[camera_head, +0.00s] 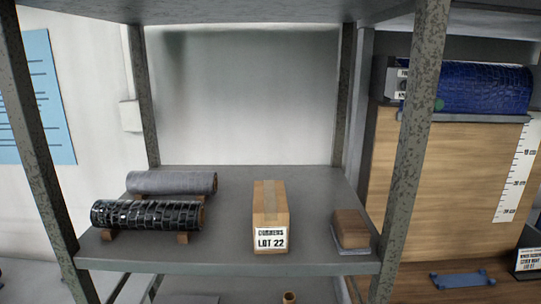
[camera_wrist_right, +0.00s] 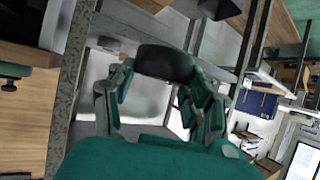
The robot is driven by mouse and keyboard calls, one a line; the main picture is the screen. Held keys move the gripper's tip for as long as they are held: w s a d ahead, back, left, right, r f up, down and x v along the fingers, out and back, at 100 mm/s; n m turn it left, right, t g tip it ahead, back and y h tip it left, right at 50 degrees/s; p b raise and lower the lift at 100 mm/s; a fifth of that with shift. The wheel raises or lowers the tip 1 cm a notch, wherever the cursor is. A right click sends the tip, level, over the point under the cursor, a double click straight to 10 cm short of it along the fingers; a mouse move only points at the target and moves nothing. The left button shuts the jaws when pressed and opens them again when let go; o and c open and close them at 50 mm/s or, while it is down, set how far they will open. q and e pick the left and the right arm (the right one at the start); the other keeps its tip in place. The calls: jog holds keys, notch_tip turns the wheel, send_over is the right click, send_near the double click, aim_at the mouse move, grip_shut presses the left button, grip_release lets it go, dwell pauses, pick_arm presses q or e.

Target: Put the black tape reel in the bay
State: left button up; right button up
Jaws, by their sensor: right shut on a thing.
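My right gripper (camera_wrist_right: 160,100) shows in the right wrist view with its green and grey fingers shut on a dark, rounded thing. This appears to be the black tape reel (camera_wrist_right: 165,62), seen partly edge-on between the fingertips. Its far side is hidden. The reel and my right gripper do not show in the head view. My left gripper is in neither view. I cannot tell which place is the bay.
In the head view a grey shelf (camera_head: 225,215) between speckled posts bears a black patterned roll (camera_head: 145,215), a grey roll (camera_head: 170,182), a carton (camera_head: 270,215) and a brown block (camera_head: 350,228). A blue roll (camera_head: 470,88) lies right. A blue bracket (camera_head: 462,279) lies on the bench.

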jog(key=w+d+r+n+y, duration=0.2)
jog(key=w+d+r, duration=0.45)
jog(key=w, duration=0.35)
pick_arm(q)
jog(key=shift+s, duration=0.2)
pick_arm(e)
notch_tip(320, 180, up, 11)
jog(key=w+d+n+g+y, duration=0.1)
jog(key=n+g+y, duration=0.2)
jog(key=n+g, duration=0.1)
jog(key=shift+d+n, duration=0.3)
jog(key=shift+d, duration=0.1)
jog(key=shift+w, duration=0.15)
